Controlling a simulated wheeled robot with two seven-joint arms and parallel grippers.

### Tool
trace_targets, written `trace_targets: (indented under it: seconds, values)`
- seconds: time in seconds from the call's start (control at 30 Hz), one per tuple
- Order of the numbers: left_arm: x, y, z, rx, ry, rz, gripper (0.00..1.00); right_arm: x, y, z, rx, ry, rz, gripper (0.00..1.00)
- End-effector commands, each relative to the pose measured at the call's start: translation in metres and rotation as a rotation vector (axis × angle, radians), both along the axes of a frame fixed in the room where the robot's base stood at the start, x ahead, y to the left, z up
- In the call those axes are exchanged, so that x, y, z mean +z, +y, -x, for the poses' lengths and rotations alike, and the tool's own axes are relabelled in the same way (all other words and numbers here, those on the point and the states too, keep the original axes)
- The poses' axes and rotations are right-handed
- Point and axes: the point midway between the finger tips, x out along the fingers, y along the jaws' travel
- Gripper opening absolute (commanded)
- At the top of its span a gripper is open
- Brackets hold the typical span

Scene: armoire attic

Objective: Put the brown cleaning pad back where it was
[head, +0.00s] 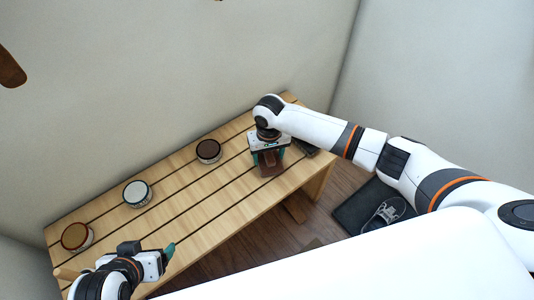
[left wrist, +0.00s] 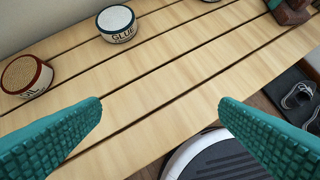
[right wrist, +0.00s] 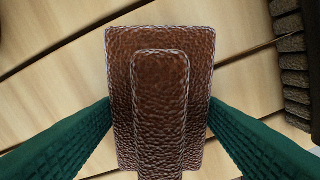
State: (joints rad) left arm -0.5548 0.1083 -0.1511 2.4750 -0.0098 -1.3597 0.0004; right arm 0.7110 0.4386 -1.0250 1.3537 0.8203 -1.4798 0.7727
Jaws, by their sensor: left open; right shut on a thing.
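The brown cleaning pad (head: 271,169) is a leathery block with a raised handle-like top, over the right part of the slatted wooden bench. In the right wrist view the pad (right wrist: 160,100) fills the middle, between both teal fingers. My right gripper (head: 269,158) is shut on the pad; whether the pad touches the bench is hard to tell. My left gripper (head: 168,254) is open and empty near the bench's front left edge. In the left wrist view its fingers (left wrist: 160,115) are wide apart above bare slats, and the pad shows at the top right.
On the bench (head: 190,203) stand an oil tin (head: 76,236), a glue tin (head: 137,193) and a dark-topped tin (head: 208,150) in a row. A dark bristly block (right wrist: 292,65) lies right of the pad. A shoe (head: 386,213) rests on a dark floor mat (head: 352,214).

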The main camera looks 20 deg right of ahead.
Motion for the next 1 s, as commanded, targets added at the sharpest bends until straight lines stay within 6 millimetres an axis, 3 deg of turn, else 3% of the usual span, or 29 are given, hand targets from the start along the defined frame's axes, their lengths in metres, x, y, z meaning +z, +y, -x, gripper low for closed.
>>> trace_targets:
  seconds: [0.03, 0.07, 0.2, 0.57, 0.67, 0.83, 1.0]
  values:
    - [-0.001, 0.006, 0.002, 0.003, 0.009, -0.007, 0.85, -0.002, 0.000, 0.000, 0.000, 0.001, 0.000, 0.45]
    - [-0.002, 0.008, 0.002, 0.005, 0.011, -0.010, 0.85, -0.002, 0.000, 0.000, 0.000, 0.000, -0.001, 0.66]
    - [-0.002, 0.008, 0.002, 0.006, 0.010, -0.011, 0.85, -0.002, 0.000, 0.000, 0.000, 0.000, 0.000, 0.85]
    - [-0.001, 0.006, 0.000, 0.002, -0.003, -0.007, 0.85, 0.004, 0.000, 0.000, 0.001, -0.001, -0.001, 0.85]
    - [-0.002, 0.003, 0.011, 0.006, 0.061, -0.024, 0.85, 0.013, 0.001, 0.000, 0.000, -0.001, -0.002, 0.85]
    - [-0.006, 0.013, 0.045, 0.020, 0.234, -0.062, 0.85, 0.036, 0.001, 0.000, 0.000, -0.002, -0.002, 0.85]
    - [0.009, 0.014, 0.045, 0.020, 0.238, -0.064, 0.85, 0.080, 0.001, -0.001, 0.001, -0.002, -0.002, 0.85]
